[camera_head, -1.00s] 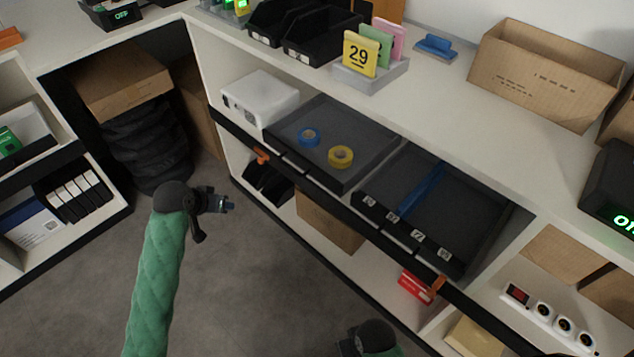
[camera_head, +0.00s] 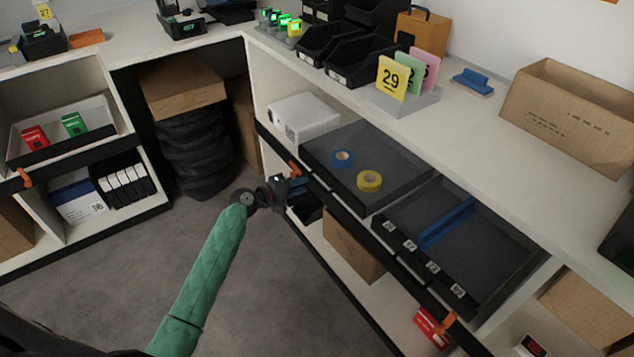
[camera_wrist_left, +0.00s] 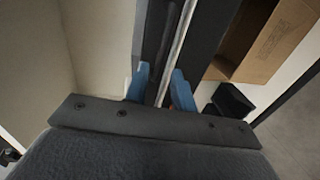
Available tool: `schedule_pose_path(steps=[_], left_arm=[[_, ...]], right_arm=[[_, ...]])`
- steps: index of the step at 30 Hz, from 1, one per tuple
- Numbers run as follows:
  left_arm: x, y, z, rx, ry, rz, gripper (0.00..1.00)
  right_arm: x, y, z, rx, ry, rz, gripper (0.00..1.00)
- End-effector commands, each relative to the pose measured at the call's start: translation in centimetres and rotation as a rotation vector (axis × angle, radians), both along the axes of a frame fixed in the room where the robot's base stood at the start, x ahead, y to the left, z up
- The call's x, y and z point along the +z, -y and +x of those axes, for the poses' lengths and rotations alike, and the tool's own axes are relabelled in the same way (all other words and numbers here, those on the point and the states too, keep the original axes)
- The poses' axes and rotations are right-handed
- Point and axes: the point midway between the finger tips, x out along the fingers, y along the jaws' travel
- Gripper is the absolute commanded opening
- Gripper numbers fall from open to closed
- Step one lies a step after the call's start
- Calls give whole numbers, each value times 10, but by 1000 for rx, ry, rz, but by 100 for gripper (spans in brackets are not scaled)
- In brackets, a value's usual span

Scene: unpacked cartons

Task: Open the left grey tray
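The left grey tray (camera_head: 395,168) sits in the shelf's upper bay, with a blue tape roll (camera_head: 342,158) and a yellow tape roll (camera_head: 369,181) in it. My left gripper (camera_head: 300,188) is at the left end of the tray's dark front, beside the shelf's orange clip (camera_head: 294,169). In the left wrist view its blue fingertips (camera_wrist_left: 160,88) stand apart, with a dark edge and a pale strip running between them. I cannot tell whether they touch it. My right gripper is not in view.
A second grey tray (camera_head: 490,255) with a blue divider lies to the right. A white box (camera_head: 304,118) stands left of the tray. A cardboard box (camera_head: 352,245) sits on the shelf below. The grey floor (camera_head: 290,300) in front is clear.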

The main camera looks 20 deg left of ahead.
Motion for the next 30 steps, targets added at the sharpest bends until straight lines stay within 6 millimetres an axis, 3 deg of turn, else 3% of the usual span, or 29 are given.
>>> schedule_pose_path(steps=[12, 24, 25, 28, 30], left_arm=[[-12, 34, 42, -2, 1, 3, 25], [-13, 39, 48, -3, 1, 3, 25], [-13, 39, 48, -3, 1, 4, 23], [-13, 39, 48, -3, 1, 4, 4], [-13, 39, 48, -3, 1, 4, 0]], right_arm=[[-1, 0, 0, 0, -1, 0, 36], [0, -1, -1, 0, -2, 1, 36], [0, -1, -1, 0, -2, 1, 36], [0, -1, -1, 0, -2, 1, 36], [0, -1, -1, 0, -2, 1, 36]])
